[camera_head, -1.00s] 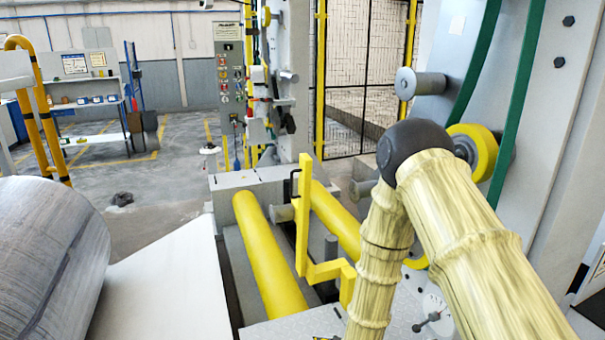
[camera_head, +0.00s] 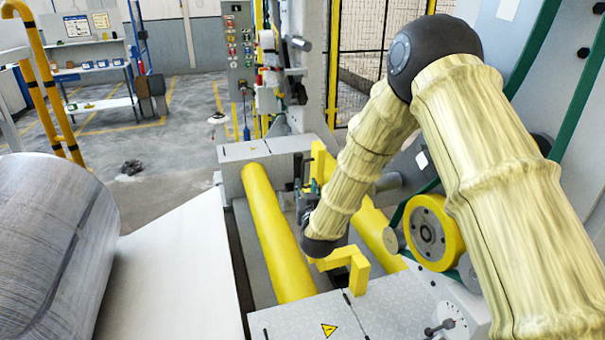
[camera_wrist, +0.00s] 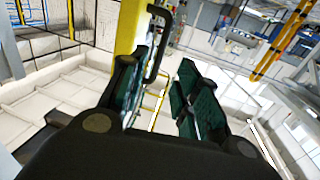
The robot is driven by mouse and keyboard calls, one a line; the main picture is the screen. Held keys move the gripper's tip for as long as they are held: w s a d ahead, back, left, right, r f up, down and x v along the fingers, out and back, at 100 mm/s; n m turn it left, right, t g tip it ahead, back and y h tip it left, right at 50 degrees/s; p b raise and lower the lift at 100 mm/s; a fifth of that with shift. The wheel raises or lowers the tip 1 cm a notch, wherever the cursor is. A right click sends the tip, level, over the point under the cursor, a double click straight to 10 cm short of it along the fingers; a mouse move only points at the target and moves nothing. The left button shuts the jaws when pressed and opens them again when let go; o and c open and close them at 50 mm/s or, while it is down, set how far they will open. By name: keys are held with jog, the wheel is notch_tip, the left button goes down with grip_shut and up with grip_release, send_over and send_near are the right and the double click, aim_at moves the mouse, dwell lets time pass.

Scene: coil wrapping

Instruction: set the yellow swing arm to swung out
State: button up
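The yellow swing arm (camera_head: 350,262) stands above the yellow rollers. Its upright top (camera_head: 322,160) and cranked lower end show in the head view; my forearm hides the middle. In the wrist view its yellow post (camera_wrist: 128,28) rises at the upper left with a black bar handle (camera_wrist: 161,45) on its side. My gripper (camera_wrist: 166,85) is open, with dark green pads apart. The handle's lower end is close to the left finger, at the opening between the pads; I cannot tell whether they touch. In the head view my gripper (camera_head: 301,190) is small and partly hidden, left of the post.
Two yellow rollers (camera_head: 272,235) lie beneath. A large metal coil (camera_head: 55,245) is at the left beside a pale sloped plate (camera_head: 175,280). A yellow wheel (camera_head: 435,232) and the grey machine frame stand close on the right. A control panel (camera_head: 237,60) is behind.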

aim_at(303, 175)
jog(key=w+p, duration=0.1)
jog(key=w, duration=0.4)
jog(key=w+p, duration=0.1)
jog(key=w, duration=0.1)
jog(key=shift+w+a+p, duration=0.3)
jog(key=shift+w+a, duration=0.1)
grip_shut()
